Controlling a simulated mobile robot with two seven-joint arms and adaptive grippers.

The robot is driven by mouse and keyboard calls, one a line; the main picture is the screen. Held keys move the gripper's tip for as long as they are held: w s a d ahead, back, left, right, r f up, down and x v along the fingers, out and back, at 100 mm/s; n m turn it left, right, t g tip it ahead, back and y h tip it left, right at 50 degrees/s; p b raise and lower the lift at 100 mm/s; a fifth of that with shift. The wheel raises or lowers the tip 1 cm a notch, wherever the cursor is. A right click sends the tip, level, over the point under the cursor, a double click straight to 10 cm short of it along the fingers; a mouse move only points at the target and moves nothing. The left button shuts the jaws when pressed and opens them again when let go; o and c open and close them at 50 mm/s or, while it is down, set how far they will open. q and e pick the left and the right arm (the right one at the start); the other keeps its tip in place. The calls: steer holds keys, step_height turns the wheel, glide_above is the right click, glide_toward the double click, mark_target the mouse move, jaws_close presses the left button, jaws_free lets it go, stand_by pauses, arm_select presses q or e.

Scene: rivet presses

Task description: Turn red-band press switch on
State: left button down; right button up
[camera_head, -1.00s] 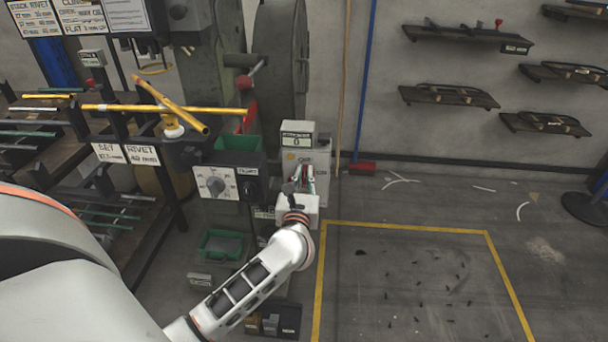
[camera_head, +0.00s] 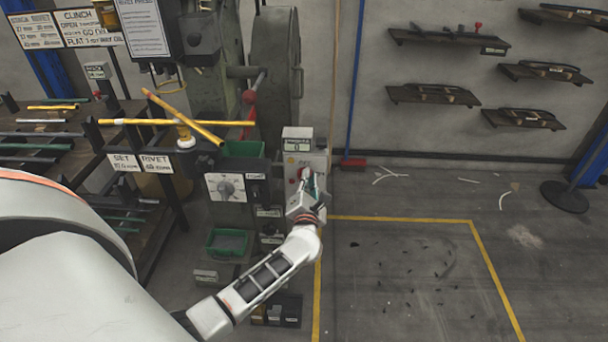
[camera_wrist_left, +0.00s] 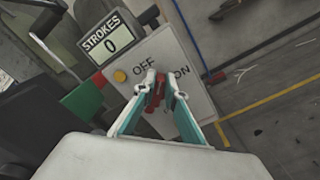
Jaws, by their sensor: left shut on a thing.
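The red switch (camera_wrist_left: 154,97) is on the light grey control box (camera_head: 318,160) of the press, between the OFF and ON labels in the left wrist view. My left gripper (camera_wrist_left: 163,84) is shut on this switch, with a finger on each side of it. The fingers partly hide the switch, and I cannot tell which label it points to. In the head view, my left gripper (camera_head: 310,182) is at the front of the control box. The STROKES counter (camera_wrist_left: 111,44) above the switch shows 0. My right gripper is not in view.
A dial panel (camera_head: 227,187) and a green bin (camera_head: 228,243) are left of the box. Yellow rods (camera_head: 165,121) lie farther left. A yellow floor line (camera_head: 400,219) borders open floor on the right. Dark shelves (camera_head: 448,37) hang on the back wall.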

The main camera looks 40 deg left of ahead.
arm_select(q)
steer(key=shift+w+d+f+m+p, duration=0.1)
steer(key=shift+f+m+p, duration=0.15)
steer(key=shift+m+p, duration=0.95)
steer(key=shift+s+d+f+m+p, duration=0.1)
steer(key=shift+f+m+p, duration=0.2)
steer(key=shift+m, duration=1.55)
steer(key=shift+w+d+f+m+p, duration=0.1)
steer(key=shift+f+m+p, duration=0.1)
steer(key=shift+m+p, duration=1)
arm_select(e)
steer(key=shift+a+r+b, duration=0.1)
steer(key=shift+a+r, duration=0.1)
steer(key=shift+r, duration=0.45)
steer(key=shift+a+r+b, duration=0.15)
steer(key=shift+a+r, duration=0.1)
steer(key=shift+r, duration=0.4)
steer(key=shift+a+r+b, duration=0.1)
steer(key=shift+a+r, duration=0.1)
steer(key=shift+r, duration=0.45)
arm_select(q)
steer(key=shift+m, duration=0.35)
steer(key=c, duration=2.1)
jaws_free()
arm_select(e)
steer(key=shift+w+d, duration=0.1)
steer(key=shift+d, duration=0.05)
